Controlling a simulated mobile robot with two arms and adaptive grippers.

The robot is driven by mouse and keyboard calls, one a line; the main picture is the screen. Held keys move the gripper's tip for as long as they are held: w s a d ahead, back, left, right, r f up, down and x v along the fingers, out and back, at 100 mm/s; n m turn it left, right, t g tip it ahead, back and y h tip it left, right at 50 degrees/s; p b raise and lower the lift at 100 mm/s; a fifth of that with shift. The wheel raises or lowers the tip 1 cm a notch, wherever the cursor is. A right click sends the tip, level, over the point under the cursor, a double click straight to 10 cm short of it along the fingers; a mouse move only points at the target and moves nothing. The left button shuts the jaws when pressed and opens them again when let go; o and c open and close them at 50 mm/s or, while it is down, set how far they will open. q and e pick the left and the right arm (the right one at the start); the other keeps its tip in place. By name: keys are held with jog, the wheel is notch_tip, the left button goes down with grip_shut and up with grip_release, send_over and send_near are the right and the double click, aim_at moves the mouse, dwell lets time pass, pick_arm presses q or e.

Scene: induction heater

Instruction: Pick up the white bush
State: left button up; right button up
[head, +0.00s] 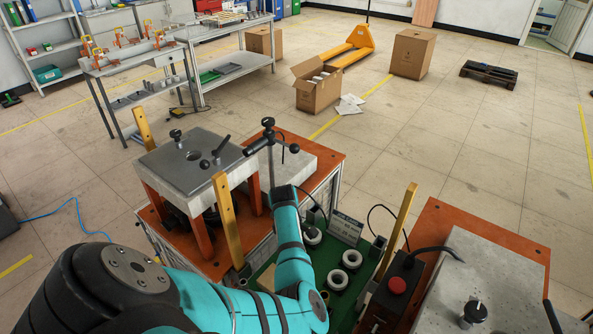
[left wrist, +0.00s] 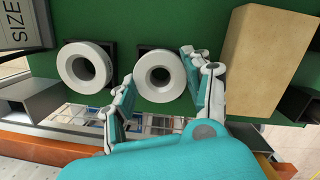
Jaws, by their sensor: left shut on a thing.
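A thick white ring-shaped bush (left wrist: 158,92) lies against a green board (left wrist: 150,22) in the middle of the left wrist view. My left gripper (left wrist: 158,73) has one finger on each side of it and is shut on it. A second white bush (left wrist: 69,69) sits to its left, clear of the fingers. In the head view, white bushes (head: 339,288) and (head: 352,251) show on the green board (head: 322,262) beside my teal arm. My left gripper is hidden there behind the arm. My right gripper is not in view.
A tan block (left wrist: 258,62) stands close right of my left gripper. A size sign (head: 346,228) stands at the board's far edge. Yellow posts (head: 228,220) and (head: 397,225) rise nearby. The heater (head: 195,155) stands left, a control box with red button (head: 397,285) right.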

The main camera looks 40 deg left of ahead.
pick_arm(q)
jog(key=shift+r, duration=0.15)
notch_tip(320, 180, up, 25)
jog(key=p, duration=0.8)
jog(key=shift+r+p, duration=0.15)
jog(key=shift+p, duration=0.25)
dwell(0.7)
